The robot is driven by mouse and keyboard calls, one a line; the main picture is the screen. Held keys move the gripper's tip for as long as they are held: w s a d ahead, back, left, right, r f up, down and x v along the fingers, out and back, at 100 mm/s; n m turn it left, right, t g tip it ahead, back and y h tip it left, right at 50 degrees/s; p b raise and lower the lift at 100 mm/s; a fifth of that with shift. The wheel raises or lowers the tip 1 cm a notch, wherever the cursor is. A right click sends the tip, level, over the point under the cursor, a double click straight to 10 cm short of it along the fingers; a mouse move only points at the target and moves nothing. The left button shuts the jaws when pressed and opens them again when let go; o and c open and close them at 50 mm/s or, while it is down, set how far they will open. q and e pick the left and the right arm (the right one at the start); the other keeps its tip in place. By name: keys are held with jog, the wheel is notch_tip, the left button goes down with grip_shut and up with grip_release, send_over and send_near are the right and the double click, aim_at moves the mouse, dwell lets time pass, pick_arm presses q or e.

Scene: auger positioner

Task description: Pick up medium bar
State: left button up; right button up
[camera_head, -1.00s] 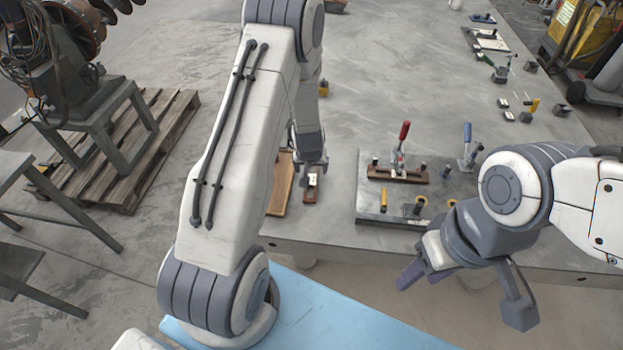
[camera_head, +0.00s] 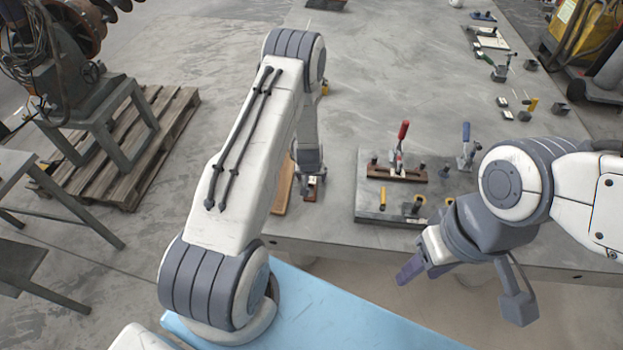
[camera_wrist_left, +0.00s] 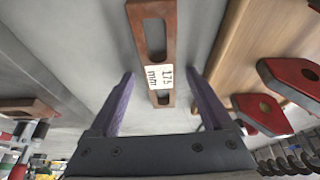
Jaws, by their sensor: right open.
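A brown slotted bar (camera_wrist_left: 153,38) with a white "175 mm" label lies lengthwise in the left wrist view. In the head view, the bar (camera_head: 310,194) is at the near edge of the table, partly hidden by my left gripper (camera_head: 311,178). My left gripper (camera_wrist_left: 160,76) is open, with its purple fingers on either side of the bar and a gap on each side. I cannot tell how far above it they are. My right gripper (camera_head: 460,289) is open and empty in front of the table's near edge, at the right.
A wooden board (camera_head: 283,188) lies just left of the bar; red-ended pieces (camera_wrist_left: 290,80) show beside it in the wrist view. A grey plate (camera_head: 371,205) with a red-handled clamp (camera_head: 401,143) stands to the right. The table's middle (camera_head: 385,75) is mostly clear.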

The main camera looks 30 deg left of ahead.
pick_arm(q)
grip_shut()
jog(key=shift+w, duration=0.1)
dwell(1.1)
